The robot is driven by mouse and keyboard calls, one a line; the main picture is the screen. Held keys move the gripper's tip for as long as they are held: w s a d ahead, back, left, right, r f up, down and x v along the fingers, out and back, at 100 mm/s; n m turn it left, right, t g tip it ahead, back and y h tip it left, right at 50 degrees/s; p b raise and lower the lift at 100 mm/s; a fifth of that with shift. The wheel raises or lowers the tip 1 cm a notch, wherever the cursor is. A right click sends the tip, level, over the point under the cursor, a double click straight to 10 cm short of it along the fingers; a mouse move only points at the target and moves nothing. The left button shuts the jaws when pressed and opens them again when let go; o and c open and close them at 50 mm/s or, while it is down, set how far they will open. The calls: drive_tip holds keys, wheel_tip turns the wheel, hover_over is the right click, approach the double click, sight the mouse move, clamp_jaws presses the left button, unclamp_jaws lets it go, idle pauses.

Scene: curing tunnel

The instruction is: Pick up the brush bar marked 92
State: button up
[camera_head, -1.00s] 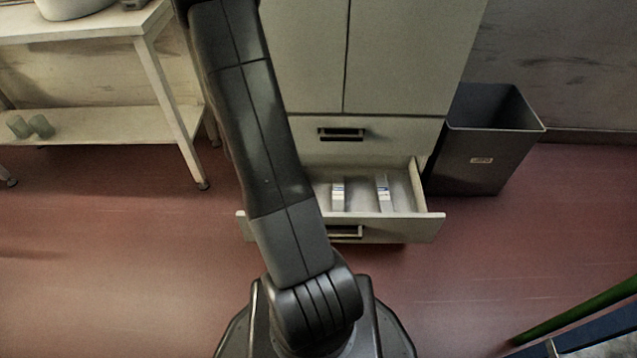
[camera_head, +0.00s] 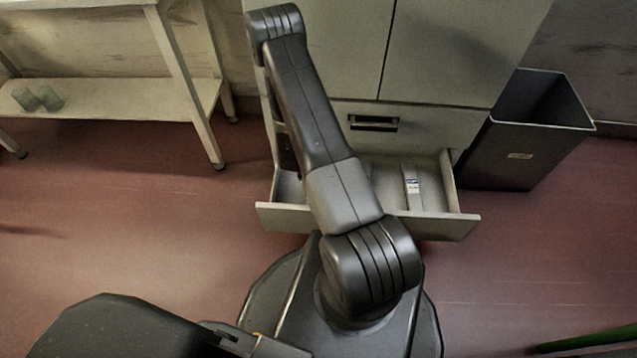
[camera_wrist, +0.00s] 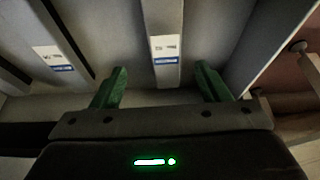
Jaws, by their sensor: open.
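In the wrist view my gripper (camera_wrist: 160,88) is open, its two green fingers apart and empty. One pale bar with a white and blue label (camera_wrist: 165,50) lies in the drawer in line with the gap between the fingers. A second labelled bar (camera_wrist: 55,58) lies to the left of it, outside the fingers. The label numbers are too blurred to read, so I cannot tell which is 92. In the head view one bar (camera_head: 411,187) shows in the open drawer (camera_head: 459,227); my arm hides other parts of the drawer.
The drawer belongs to a grey cabinet (camera_head: 440,60); its walls stand around the bars. A dark bin (camera_head: 530,135) stands to the right of the cabinet. A white shelf table (camera_head: 110,100) stands to the left. Red floor lies open in front.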

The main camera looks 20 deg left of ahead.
drive_tip(key=b+x, duration=0.1)
drive_tip(key=x, duration=0.4)
drive_tip(key=shift+f, duration=0.2)
drive_tip(key=shift+a+b+x, duration=0.2)
drive_tip(key=shift+b+x, duration=0.3)
drive_tip(key=shift+x, duration=0.85)
drive_tip(key=shift+a+b+x, duration=0.2)
drive_tip(key=shift+b+x, duration=0.25)
drive_tip(key=shift+x, duration=0.9)
drive_tip(key=shift+s+r, duration=0.1)
drive_tip(key=shift+c, duration=0.4)
drive_tip(key=c, duration=1.1)
drive_tip(key=shift+c, duration=0.3)
drive_tip(key=shift+r, duration=0.1)
